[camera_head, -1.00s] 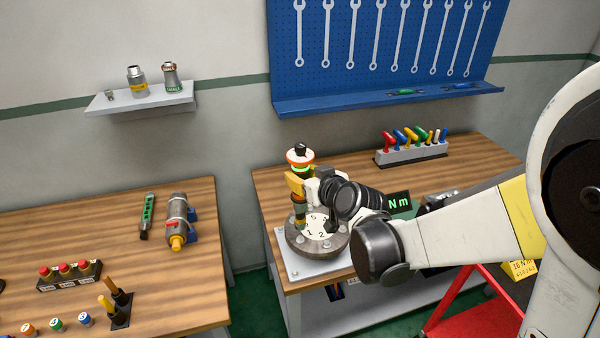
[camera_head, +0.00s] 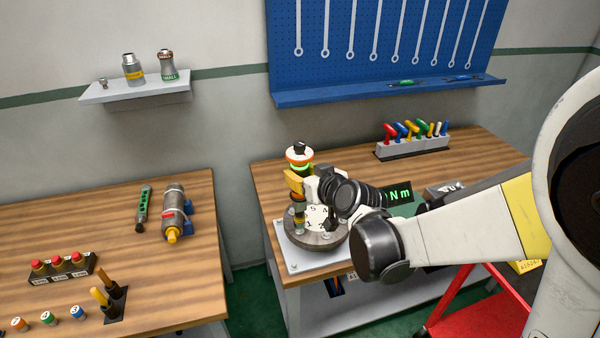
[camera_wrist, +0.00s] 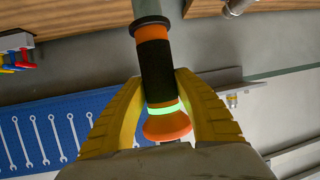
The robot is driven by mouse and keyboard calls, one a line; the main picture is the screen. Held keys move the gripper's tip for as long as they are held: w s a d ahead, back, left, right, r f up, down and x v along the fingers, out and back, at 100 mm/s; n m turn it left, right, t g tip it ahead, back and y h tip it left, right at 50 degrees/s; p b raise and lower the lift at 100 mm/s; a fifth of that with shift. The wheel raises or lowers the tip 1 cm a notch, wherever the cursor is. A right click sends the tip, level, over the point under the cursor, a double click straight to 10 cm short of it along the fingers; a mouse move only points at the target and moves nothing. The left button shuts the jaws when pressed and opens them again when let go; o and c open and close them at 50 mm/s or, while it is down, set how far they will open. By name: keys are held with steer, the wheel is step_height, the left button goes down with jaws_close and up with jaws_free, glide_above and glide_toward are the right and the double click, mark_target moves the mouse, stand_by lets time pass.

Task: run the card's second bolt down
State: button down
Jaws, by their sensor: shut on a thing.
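My gripper (camera_head: 296,184) is shut on an upright driver (camera_head: 299,157) with an orange-and-white top, a black knob and a lit green ring. In the wrist view, my gripper's yellow fingers (camera_wrist: 160,80) close on the driver's black body (camera_wrist: 156,65). The driver's lower end stands over the left part of a round grey flange (camera_head: 318,242) with a white numbered face. The bolt under the driver is hidden. My arm covers the flange's right side. A yellow card (camera_head: 526,267) shows at the right, partly hidden by my arm; its writing is too small to read fully.
A black display (camera_head: 399,193) with green "Nm" stands behind my arm, its left part hidden. A rack of coloured-handled tools (camera_head: 412,147) is at the bench's back. A red cart (camera_head: 470,305) stands front right. The left bench (camera_head: 80,220) holds loose tools.

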steer(key=shift+f, duration=0.15)
steer(key=shift+f+b, duration=0.2)
steer(key=shift+b, duration=0.25)
steer(key=shift+f+b, duration=1.2)
steer(key=shift+b, duration=0.15)
stand_by(2.8)
steer(key=shift+r, duration=0.2)
steer(key=shift+r+p, duration=1.95)
steer(key=shift+r, duration=0.4)
